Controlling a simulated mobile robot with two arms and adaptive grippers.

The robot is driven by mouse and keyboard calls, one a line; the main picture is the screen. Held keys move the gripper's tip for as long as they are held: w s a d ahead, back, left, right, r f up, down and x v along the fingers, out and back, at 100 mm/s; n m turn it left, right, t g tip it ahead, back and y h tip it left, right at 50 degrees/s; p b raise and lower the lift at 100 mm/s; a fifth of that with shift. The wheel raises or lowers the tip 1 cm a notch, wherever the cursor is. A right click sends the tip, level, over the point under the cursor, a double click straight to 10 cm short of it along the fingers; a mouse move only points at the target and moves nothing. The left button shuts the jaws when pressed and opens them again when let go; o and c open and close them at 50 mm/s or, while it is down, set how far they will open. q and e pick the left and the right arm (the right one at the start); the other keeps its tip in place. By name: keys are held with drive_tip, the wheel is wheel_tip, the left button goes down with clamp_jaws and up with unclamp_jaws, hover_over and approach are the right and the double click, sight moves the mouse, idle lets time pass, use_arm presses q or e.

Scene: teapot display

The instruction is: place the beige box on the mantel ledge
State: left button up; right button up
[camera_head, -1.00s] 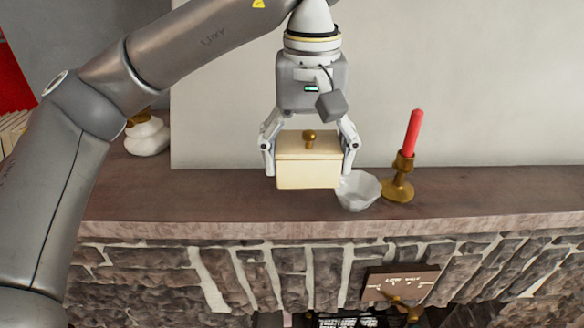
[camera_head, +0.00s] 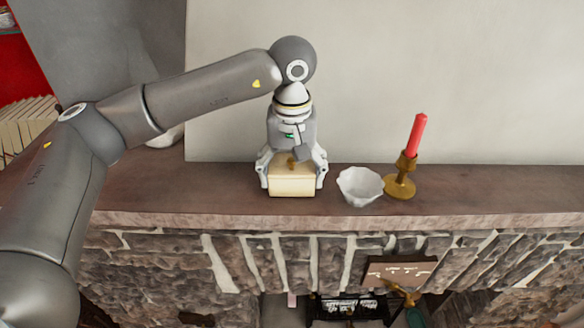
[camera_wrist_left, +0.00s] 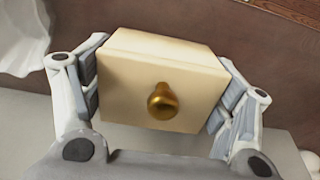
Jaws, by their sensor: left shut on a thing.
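The beige box (camera_head: 292,184) with a gold knob is between the fingers of my left gripper (camera_head: 292,176), which is shut on its two sides. In the head view the box is at or just above the brown mantel ledge (camera_head: 230,205), left of the white bowl; I cannot tell whether its underside touches. In the left wrist view the box (camera_wrist_left: 150,75) fills the middle, with finger pads of the gripper (camera_wrist_left: 158,90) against both sides. My right gripper is not in view.
A white fluted bowl (camera_head: 360,187) stands close to the right of the box. A brass candlestick (camera_head: 400,180) with a red candle (camera_head: 416,135) is further right. A white wall (camera_head: 380,60) rises behind the ledge.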

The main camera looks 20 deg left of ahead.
use_arm(q)
drive_tip(key=shift+f, duration=0.2)
drive_tip(key=o, duration=1)
drive_tip(key=shift+r, duration=0.1)
drive_tip(key=shift+o, duration=0.2)
drive_tip(key=shift+r, duration=0.25)
wheel_tip(320, 180, up, 11)
drive_tip(key=b, duration=0.3)
drive_tip(key=shift+d+f, duration=0.1)
drive_tip(key=shift+f, duration=0.05)
drive_tip(key=shift+r, duration=0.55)
